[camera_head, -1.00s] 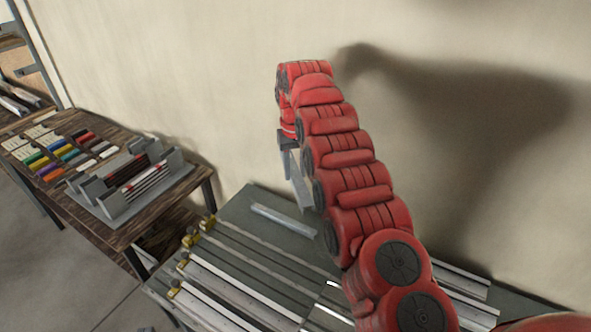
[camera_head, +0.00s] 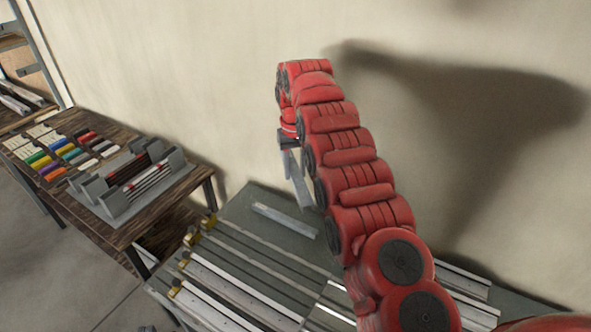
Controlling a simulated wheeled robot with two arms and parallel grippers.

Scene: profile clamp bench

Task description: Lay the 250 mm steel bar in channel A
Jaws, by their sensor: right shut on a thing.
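My right gripper (camera_head: 289,148) hangs above the far part of the grey bench (camera_head: 245,204), pointing down. It is shut on a grey metal bar (camera_head: 300,188), which hangs slanted below it, its lower end partly behind my red arm. I cannot read its length. Long parallel channels (camera_head: 235,289) run across the bench, with brass-coloured end pieces (camera_head: 176,289) at their left ends. No letters can be read, so I cannot tell which is channel A. Another light metal bar (camera_head: 284,220) lies on the bench below the gripper. My left gripper is not in view.
A wooden table (camera_head: 118,238) at left carries a grey rack (camera_head: 120,203) with several rods and rows of coloured blocks (camera_head: 62,153). A plain wall (camera_head: 200,70) stands behind the bench. My right arm hides part of the channels.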

